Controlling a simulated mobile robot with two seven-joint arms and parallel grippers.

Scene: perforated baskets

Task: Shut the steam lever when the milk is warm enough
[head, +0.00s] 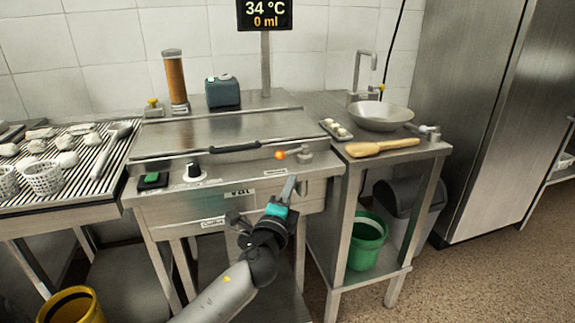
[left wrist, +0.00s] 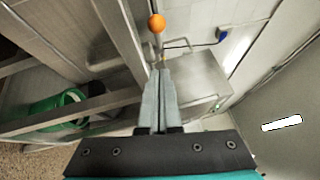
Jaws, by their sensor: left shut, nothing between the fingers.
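The lever with an orange ball knob (head: 280,155) sits on the front edge of the steel vat unit (head: 155,201). Its knob points left from a metal pivot. The knob also shows in the left wrist view (left wrist: 157,23), beyond my fingertips. The display (head: 265,14) reads 34 °C and 0 ml. My left gripper (head: 290,183) is shut and empty, in front of the unit just below and right of the knob, apart from it. Its closed fingers fill the middle of the left wrist view (left wrist: 159,75). No milk is visible; a flat steel cover (head: 215,130) hides the vat's inside.
A black knob (head: 194,171) and green switch (head: 152,181) sit left on the front edge. A black handle (head: 235,147) runs along the cover. Right are a wooden paddle (head: 382,147) and basin (head: 380,115). Left is a slatted rack (head: 95,180) with perforated baskets.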

